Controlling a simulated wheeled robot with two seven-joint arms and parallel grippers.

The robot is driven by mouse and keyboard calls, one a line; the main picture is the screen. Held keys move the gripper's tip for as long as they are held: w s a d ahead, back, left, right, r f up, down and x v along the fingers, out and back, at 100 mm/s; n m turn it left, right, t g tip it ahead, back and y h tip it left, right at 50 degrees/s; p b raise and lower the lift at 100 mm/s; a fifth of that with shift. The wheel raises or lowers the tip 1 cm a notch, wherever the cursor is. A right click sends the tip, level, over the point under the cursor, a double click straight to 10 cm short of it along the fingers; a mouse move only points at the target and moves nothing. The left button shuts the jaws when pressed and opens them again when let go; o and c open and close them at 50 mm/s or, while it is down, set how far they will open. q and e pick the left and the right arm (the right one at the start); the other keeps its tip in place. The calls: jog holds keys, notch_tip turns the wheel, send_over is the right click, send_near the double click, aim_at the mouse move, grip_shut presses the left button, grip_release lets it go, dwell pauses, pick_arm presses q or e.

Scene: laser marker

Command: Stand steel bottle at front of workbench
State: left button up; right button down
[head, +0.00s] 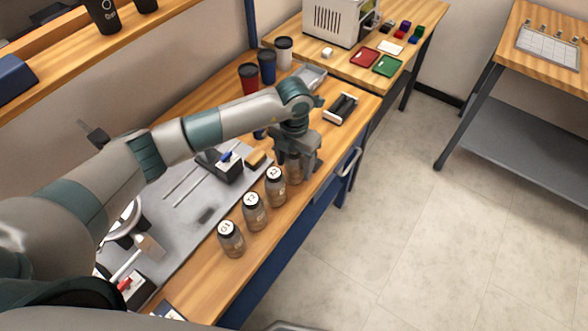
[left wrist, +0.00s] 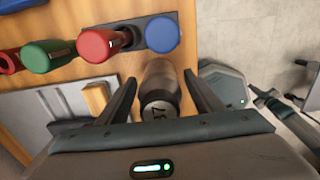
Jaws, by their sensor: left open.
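Three show clearly: a near one (head: 232,242), a middle one (head: 255,215) and a farther one (head: 275,190). Another steel bottle (head: 295,173) at the far end is partly hidden by my left gripper (head: 293,165). In the left wrist view, this bottle (left wrist: 160,88) lies between the open fingers of my left gripper (left wrist: 162,92), with a gap on each side. Its base contact is hidden. My right gripper is not in view.
A grey mat (head: 185,215) with tools lies behind the bottles. A black tray-like item (head: 341,109) lies beyond my gripper. Open floor (head: 400,220) is at the right.

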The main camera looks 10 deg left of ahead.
pick_arm(q)
notch_tip(320, 180, up, 8)
jog(key=b, duration=0.3)
jog(key=shift+r, duration=0.8)
dwell(0.4)
